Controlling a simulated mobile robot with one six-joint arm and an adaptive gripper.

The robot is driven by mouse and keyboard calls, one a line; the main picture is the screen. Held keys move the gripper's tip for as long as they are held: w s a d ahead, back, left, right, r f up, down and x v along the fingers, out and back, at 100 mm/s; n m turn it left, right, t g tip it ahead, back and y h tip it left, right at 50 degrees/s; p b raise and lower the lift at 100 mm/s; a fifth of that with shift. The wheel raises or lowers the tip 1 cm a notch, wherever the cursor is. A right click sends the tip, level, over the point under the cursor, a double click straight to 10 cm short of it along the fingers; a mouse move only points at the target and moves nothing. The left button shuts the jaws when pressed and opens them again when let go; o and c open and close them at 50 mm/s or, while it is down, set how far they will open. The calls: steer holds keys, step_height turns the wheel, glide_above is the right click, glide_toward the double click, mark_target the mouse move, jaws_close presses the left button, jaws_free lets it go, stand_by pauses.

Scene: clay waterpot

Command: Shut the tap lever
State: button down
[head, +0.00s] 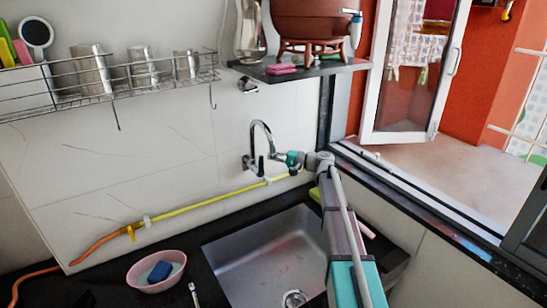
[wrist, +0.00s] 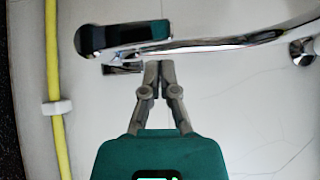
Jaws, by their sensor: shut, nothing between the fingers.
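The chrome tap (head: 268,128) with a curved spout is on the wall above the sink. A dark lever-like part (head: 261,165) hangs at its lower end. In the wrist view the chrome tap arm (wrist: 215,43) crosses the top, with a thick dark end (wrist: 125,39) at its left. My gripper (head: 276,156) is beside the tap body, right of the dark part. In the wrist view my gripper (wrist: 158,65) is shut and empty, its tips just below the chrome arm. I cannot tell whether they touch it, nor how far the lever is turned.
A yellow hose (head: 208,200) runs along the wall. The steel sink (head: 265,255) is below, with a pink bowl (head: 138,281) to its left. A shelf (head: 335,68) with a clay pot (head: 308,18) is above right. A wire rack (head: 115,80) is upper left.

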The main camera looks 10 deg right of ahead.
steer(key=w+d+v, duration=0.1)
steer(key=w+v, duration=0.1)
steer(key=v, duration=1)
steer(key=shift+r, duration=0.3)
steer(key=s+a+f+n+g+h, duration=0.2)
steer(key=s+a+f+g+h, duration=0.4)
steer(key=s+a+f, duration=0.7)
steer(key=s+d+f+n+h, duration=0.1)
steer(key=s+f+h, duration=0.1)
steer(key=s+h, duration=0.3)
steer(key=s+d+f+n+g+h, duration=0.1)
steer(key=s+f+h, duration=0.2)
steer(key=s, duration=1)
steer(key=h, duration=0.2)
steer(key=shift+s+f+n+h+p, duration=0.15)
steer(key=shift+s+n+h+p, duration=0.15)
steer(key=shift+n+h+p, duration=0.1)
